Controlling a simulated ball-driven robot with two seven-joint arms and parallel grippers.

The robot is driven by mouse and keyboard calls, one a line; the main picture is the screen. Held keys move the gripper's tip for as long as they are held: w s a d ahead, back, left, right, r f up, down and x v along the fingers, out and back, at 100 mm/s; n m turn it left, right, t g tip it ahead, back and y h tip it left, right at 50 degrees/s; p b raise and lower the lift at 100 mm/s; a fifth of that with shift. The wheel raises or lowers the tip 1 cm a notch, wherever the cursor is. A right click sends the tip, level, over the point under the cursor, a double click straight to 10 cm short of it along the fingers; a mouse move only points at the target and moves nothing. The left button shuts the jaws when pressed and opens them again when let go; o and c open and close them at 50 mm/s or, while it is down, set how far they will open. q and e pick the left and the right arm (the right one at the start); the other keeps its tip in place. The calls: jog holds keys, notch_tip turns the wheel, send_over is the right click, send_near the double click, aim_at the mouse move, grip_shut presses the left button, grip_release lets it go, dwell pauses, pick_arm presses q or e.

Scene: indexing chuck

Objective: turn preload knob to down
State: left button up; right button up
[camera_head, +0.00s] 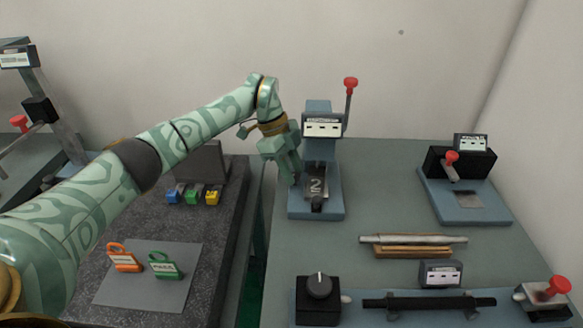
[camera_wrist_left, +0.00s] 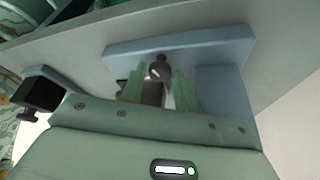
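Two dark knobs show, and I cannot read which one is labelled preload. A small dark knob (camera_head: 316,204) is at the front of the blue indexing stand (camera_head: 331,212), below a plate marked "2". In the left wrist view a dark knob (camera_wrist_left: 158,71) with a pale pointer line lies beyond my fingertips. A larger round knob (camera_head: 319,285) with a white pointer line tops a black box at the front. My left gripper (camera_head: 292,176) is beside the stand, at its left. Its fingers are apart, with no clear hold on anything. My right gripper is out of view.
A red-tipped lever (camera_head: 350,88) rises behind the stand. A black fixture with a red knob (camera_head: 451,158) stands at right. Rods on a wooden rest (camera_head: 412,240) and a black bar (camera_head: 428,303) lie in front. Orange and green tags (camera_head: 164,266) lie on a grey mat at left.

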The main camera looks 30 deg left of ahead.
pick_arm(q)
jog(key=shift+o, duration=1.2)
jog(key=p+v, duration=0.3)
jog(key=v, duration=1.3)
jog(key=shift+r+p, duration=0.2)
jog(key=shift+p, duration=0.1)
